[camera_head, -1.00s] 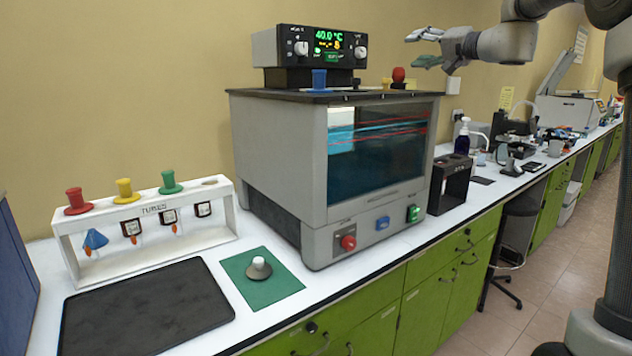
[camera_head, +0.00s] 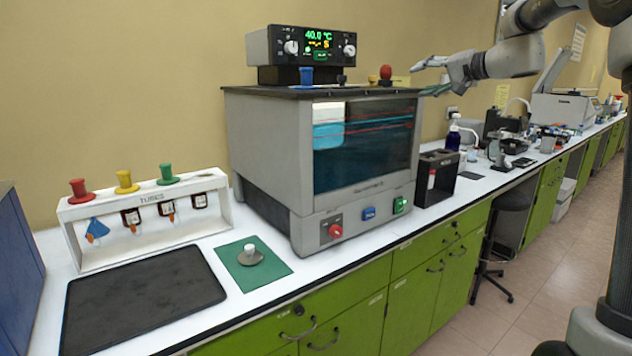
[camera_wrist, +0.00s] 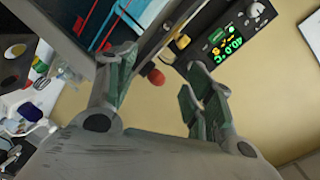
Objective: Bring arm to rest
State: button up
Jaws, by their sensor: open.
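My gripper (camera_head: 432,76) is open and empty in the head view. It is in the air at the upper right, beside the right end of the grey bath machine's top. In the wrist view its two fingers (camera_wrist: 158,95) are spread apart with nothing between them. Beyond them show the red knob (camera_wrist: 156,76) and the green-lit display (camera_wrist: 228,47). My arm reaches in from the upper right corner of the head view.
The grey bath machine (camera_head: 262,155) with its control box (camera_head: 262,46) stands mid-counter. A white tube rack (camera_head: 150,212), black mat (camera_head: 140,298) and green pad (camera_head: 262,278) lie left. A black holder (camera_head: 436,178) stands right of the machine.

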jog(key=s+d+f+g+h, duration=0.25)
jog(key=s+f+g, duration=0.35)
jog(key=s+f, duration=1)
jog(key=s+d+f+n+h, duration=0.1)
jog(key=s+f+n+h, duration=0.1)
jog(key=s, duration=0.8)
jog(key=s+d+f+n+g+h, duration=0.1)
jog(key=s+f+h, duration=0.1)
jog(key=s, duration=0.7)
jog(key=s+d+f+n+h, duration=0.2)
jog(key=s, duration=0.8)
jog(key=shift+s+f+n+g+h, duration=0.15)
jog(key=shift+s+n+g+h, duration=0.15)
jog(key=shift+g+h, duration=0.1)
jog(key=shift+c, duration=0.2)
